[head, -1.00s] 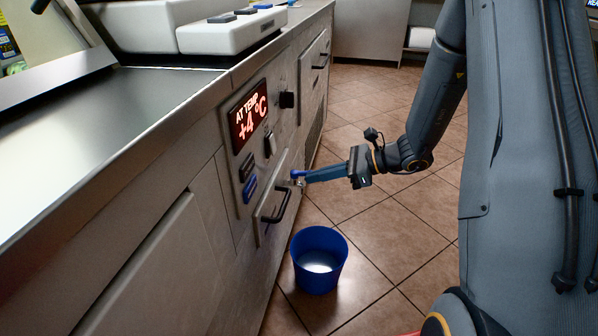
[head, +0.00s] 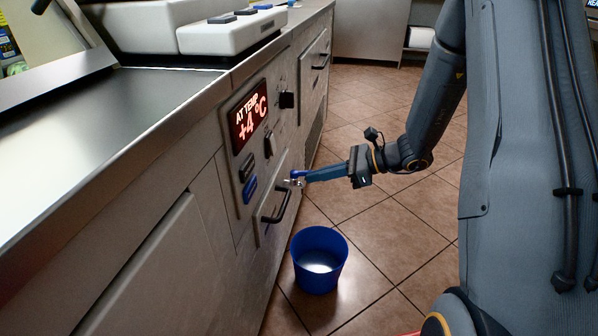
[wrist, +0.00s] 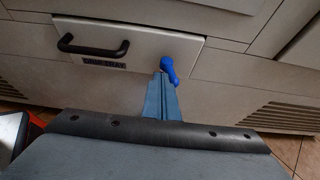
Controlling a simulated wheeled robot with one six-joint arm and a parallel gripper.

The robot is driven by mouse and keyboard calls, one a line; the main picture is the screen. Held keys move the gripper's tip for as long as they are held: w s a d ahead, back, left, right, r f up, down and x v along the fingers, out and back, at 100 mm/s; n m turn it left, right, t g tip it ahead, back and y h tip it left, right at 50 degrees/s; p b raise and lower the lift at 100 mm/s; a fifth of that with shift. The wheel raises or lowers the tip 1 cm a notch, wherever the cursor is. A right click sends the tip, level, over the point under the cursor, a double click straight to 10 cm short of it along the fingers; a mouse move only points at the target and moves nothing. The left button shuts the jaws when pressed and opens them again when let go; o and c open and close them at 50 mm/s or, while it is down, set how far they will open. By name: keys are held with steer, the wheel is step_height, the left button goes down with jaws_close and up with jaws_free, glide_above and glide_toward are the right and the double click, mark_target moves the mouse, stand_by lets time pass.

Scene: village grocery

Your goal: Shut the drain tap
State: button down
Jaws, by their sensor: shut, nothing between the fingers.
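The drain tap (head: 296,181) is a small metal spout with a blue lever on the front of the counter, beside the drip tray drawer. In the wrist view its blue lever (wrist: 169,70) points down and slightly right from a rounded top. My gripper (head: 307,176) is shut and empty, with its blue fingers reaching left to the tap. In the wrist view the fingertips (wrist: 161,78) are right at the lever's left side. They look to touch it, but I cannot tell for sure. The spout is hidden behind the fingers there.
A blue bucket (head: 319,274) with pale contents stands on the tiled floor below the tap. The drip tray drawer (wrist: 138,48) has a black handle (wrist: 92,47). A panel (head: 248,117) reads AT TEMP +4 °C. Floor to the right is open.

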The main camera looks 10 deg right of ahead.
steer(key=shift+w+d, duration=0.2)
steer(key=shift+w, duration=0.3)
steer(key=shift+w+d, duration=0.15)
steer(key=shift+w, duration=0.2)
steer(key=shift+w+p, duration=0.15)
steer(key=shift+p, duration=0.15)
steer(key=shift+w, duration=0.4)
